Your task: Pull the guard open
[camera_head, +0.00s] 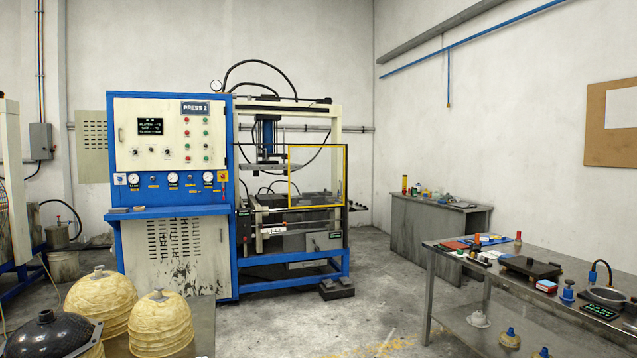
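The guard (316,146) is a yellow-framed see-through panel at the front right of the press (285,108). It covers the right part of the press opening, and the left part of the opening is uncovered. The platen and ram (266,140) show to the left of the guard. A handle on the guard is too small to make out. My gripper is not in view, so I cannot see whether it holds anything.
The blue and cream control cabinet (170,240) stands left of the press. A table with domed moulds (160,318) is at the front left. A metal workbench (470,262) with tools is at the right. A dark block (337,288) lies before the press. Floor between is mostly clear.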

